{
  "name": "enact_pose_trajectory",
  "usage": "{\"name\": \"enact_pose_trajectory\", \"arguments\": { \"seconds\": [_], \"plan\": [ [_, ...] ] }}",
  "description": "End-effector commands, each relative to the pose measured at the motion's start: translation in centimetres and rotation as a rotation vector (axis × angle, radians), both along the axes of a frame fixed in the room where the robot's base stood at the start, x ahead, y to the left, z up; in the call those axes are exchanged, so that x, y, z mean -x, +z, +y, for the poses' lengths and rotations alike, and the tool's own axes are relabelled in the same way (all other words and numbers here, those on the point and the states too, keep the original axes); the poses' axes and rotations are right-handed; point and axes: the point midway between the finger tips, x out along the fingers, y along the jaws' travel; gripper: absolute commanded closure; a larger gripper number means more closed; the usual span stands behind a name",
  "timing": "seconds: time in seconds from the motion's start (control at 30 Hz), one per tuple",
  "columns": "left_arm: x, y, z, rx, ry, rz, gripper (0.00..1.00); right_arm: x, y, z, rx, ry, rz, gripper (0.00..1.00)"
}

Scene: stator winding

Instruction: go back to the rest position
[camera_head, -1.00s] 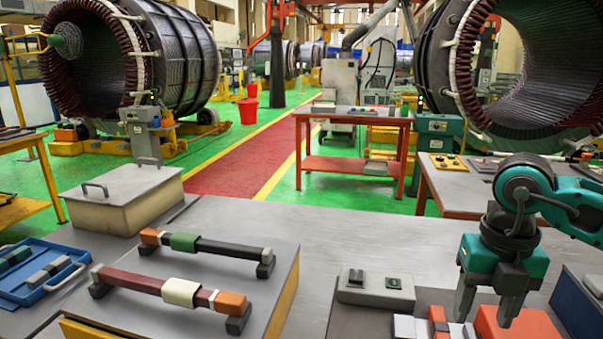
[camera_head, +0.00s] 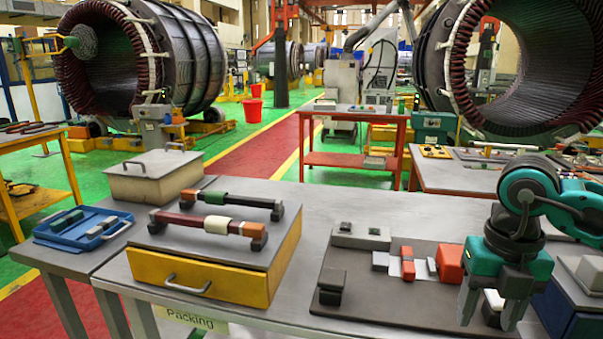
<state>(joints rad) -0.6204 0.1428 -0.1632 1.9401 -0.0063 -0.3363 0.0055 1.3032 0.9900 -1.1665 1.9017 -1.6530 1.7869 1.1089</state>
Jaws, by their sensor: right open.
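My right gripper (camera_head: 490,308) hangs at the right in the head view, fingers pointing down and open. It is in front of the right part of a dark mat (camera_head: 380,300) on the grey table (camera_head: 330,205). A white piece shows partly behind its fingers; I cannot tell that they touch. My left gripper is not in view. Two bars with coloured bands, a dark one with a green band (camera_head: 238,202) and a dark red one with a cream band (camera_head: 190,221), rest on stands on the yellow drawer box (camera_head: 230,285).
A blue tray (camera_head: 70,240) and a beige lidded box (camera_head: 150,180) stand at the left. An orange block (camera_head: 450,262) and a grey switch box (camera_head: 360,236) lie on the mat. A blue box (camera_head: 570,310) stands at the right edge. Table behind the mat is clear.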

Motion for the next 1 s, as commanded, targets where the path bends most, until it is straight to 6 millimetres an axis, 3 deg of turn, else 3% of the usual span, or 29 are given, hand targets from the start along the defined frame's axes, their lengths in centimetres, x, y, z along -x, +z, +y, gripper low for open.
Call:
{"name": "enact_pose_trajectory", "arguments": {
  "seconds": [0.1,0.3,0.5,0.6,0.73,0.83,0.93,1.0],
  "plan": [
    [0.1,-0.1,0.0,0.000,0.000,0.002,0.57,1.1,-2.2,4.6,-0.175,0.100,0.055,0.45],
    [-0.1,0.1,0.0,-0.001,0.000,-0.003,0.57,3.9,-4.0,13.3,-0.563,0.228,0.136,0.45],
    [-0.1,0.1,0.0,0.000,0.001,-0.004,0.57,6.8,-2.4,22.1,-1.104,0.223,0.197,0.45],
    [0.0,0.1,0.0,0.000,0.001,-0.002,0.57,7.1,-0.6,25.0,-1.385,0.125,0.199,0.45],
    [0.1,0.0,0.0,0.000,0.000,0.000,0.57,5.6,1.4,26.3,-1.703,-0.107,0.170,0.45],
    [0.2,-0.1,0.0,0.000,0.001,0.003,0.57,3.5,1.5,25.5,-1.890,-0.361,0.126,0.45],
    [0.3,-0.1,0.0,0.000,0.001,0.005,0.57,1.2,-0.1,23.6,-2.006,-0.672,0.073,0.45],
    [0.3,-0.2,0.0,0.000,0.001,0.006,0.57,-0.1,-2.4,21.6,-2.040,-0.915,0.031,0.45]
  ]
}}
